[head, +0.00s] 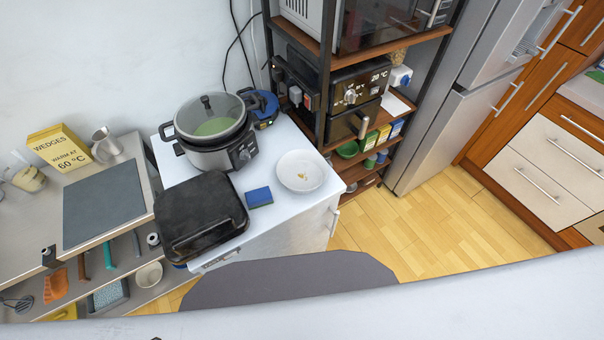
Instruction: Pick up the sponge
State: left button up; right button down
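A small blue sponge (259,197) with a darker green edge lies flat on the white cabinet top (277,226). It lies between the black appliance on its left and the white plate on its right, with a narrow gap to each. Nothing covers it. Neither of my grippers shows in the head view.
A tall shelf rack (326,75) stands behind right. Some white top is bare in front of the sponge. Wooden floor (440,228) is open to the right.

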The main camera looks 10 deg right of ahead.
aim_at(262, 196)
jog(key=k+l+u, duration=0.1)
jog(key=l, duration=0.25)
jog(key=k+l, duration=0.25)
jog(key=k+l+u, duration=0.15)
jog(key=l, duration=0.25)
